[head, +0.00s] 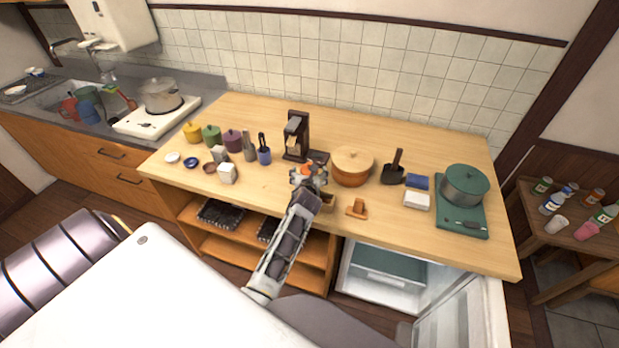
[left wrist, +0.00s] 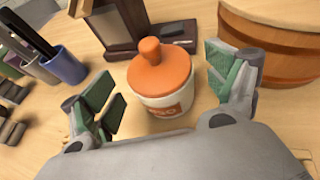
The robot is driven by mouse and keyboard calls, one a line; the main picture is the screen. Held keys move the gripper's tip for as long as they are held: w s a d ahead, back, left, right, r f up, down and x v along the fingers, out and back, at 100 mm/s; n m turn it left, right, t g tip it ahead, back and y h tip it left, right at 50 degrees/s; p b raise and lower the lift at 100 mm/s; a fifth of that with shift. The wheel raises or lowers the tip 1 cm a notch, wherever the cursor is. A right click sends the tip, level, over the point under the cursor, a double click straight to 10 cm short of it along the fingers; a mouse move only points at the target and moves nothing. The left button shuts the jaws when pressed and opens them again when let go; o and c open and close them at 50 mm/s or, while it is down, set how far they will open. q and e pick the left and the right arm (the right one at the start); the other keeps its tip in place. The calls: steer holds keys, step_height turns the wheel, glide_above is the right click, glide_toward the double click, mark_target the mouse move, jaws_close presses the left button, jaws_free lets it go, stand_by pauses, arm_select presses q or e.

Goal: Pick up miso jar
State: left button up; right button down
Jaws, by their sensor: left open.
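The miso jar (left wrist: 163,84) is a white jar with an orange lid and knob and an orange label, standing upright on the wooden counter. In the left wrist view it stands between the spread fingers of my left gripper (left wrist: 168,98), with gaps to the green pads on both sides. In the head view my left gripper (head: 309,178) is over the counter's middle, and only the orange lid (head: 306,168) shows past it. My left gripper is open and holds nothing. My right gripper is in neither view.
A round wooden tub (head: 351,168) stands close to the right of the jar. A dark brown wooden stand (head: 296,137) is just behind it. A blue cup of utensils (left wrist: 64,66) is to the left.

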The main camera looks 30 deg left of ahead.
arm_select(q)
steer(key=shift+w+a+f, duration=0.1)
steer(key=shift+w, duration=0.1)
stand_by(0.4)
jaws_close()
stand_by(0.4)
